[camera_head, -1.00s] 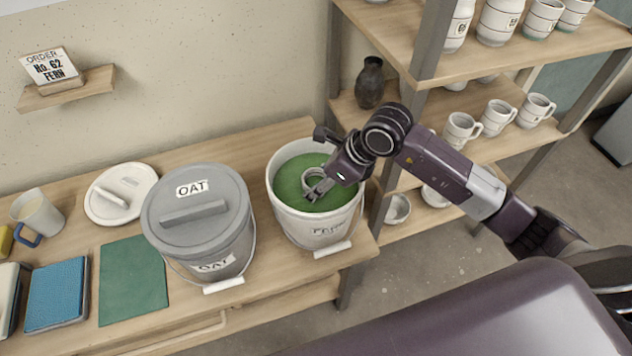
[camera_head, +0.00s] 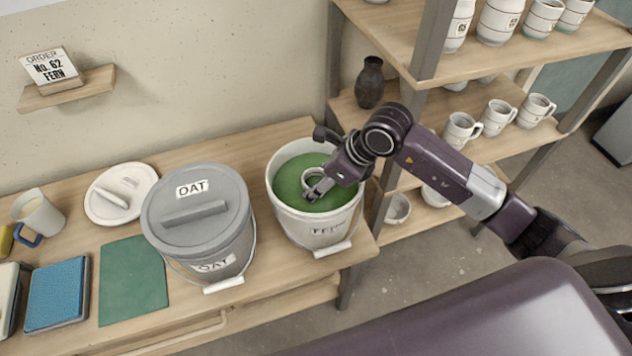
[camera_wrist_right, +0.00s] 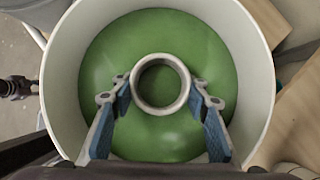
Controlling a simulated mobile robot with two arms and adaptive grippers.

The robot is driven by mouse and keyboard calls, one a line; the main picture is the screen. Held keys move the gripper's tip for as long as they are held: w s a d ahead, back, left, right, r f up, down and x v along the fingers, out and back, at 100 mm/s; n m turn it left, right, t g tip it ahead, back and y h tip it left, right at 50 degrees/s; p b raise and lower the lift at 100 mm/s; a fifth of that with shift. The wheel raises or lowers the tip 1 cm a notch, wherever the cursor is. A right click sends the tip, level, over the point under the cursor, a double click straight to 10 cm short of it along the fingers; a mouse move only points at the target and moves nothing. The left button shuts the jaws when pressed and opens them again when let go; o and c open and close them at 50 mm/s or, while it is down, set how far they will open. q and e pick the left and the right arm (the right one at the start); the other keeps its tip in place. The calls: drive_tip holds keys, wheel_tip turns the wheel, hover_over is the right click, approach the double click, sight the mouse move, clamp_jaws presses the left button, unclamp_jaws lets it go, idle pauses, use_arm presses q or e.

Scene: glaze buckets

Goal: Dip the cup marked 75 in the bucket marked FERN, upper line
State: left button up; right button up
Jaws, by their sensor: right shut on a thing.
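The FERN bucket (camera_head: 315,231) is white, open and holds green glaze (camera_head: 290,178). It stands at the right end of the bench. My right gripper (camera_head: 318,188) reaches down inside its rim and is shut on a cup (camera_wrist_right: 137,92). In the right wrist view only the cup's pale round rim shows, with green glaze all around it and a finger on each side. The cup's walls, its lines and its number are hidden, so the depth of the dip cannot be told. My left gripper is not in view.
A grey bucket marked OAT (camera_head: 232,245) with its lid on stands left of the FERN bucket. Shelves (camera_head: 520,65) with several cups and a dark vase (camera_head: 370,84) stand to the right. An order card (camera_head: 50,66) reads No. 62 FERN.

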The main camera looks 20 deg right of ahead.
wheel_tip(320, 180, up, 7)
drive_tip(key=p, duration=0.4)
drive_tip(key=shift+r, duration=0.2)
idle(1.7)
wheel_tip(320, 180, up, 8)
drive_tip(key=p, duration=0.4)
drive_tip(key=shift+f+p, duration=0.25)
drive_tip(key=shift+p, duration=0.1)
